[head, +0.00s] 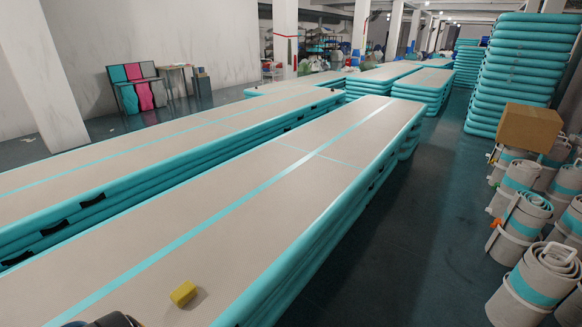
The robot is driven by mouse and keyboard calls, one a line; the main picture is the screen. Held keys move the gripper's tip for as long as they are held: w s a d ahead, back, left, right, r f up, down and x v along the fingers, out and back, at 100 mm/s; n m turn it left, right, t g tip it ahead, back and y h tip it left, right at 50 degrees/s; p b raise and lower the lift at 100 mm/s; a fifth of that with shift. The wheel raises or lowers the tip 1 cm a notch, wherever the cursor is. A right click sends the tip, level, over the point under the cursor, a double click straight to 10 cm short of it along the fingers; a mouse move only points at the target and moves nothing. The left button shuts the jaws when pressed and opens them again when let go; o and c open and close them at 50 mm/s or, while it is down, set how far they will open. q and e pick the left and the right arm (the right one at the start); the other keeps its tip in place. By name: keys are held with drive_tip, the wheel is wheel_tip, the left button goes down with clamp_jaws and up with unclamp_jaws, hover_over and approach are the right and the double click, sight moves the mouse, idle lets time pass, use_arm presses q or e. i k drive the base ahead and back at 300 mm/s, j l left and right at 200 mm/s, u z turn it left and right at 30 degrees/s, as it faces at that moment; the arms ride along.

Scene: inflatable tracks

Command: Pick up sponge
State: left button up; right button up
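A small yellow sponge (183,293) lies on the beige top of the near inflatable track (240,215), close to the bottom of the head view. It sits to the right of the track's teal centre stripe. A dark rounded part of my own body shows at the bottom edge, left of and below the sponge. Neither gripper's fingers are in view. Nothing is seen touching the sponge.
A second long track (130,165) runs along the left. Rolled mats (535,285) stand on the dark floor at the right, with a cardboard box (529,127) on some. Teal mats (520,70) are stacked behind. The floor aisle (425,220) is clear.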

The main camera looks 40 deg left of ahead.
sight(187, 290)
drive_tip(key=i+u, duration=0.2)
drive_tip(key=i, duration=0.35)
drive_tip(key=i+l+u, duration=0.2)
drive_tip(key=i, duration=0.35)
drive_tip(key=i+u, duration=0.2)
drive_tip(key=i, duration=0.4)
drive_tip(key=u, duration=3.55)
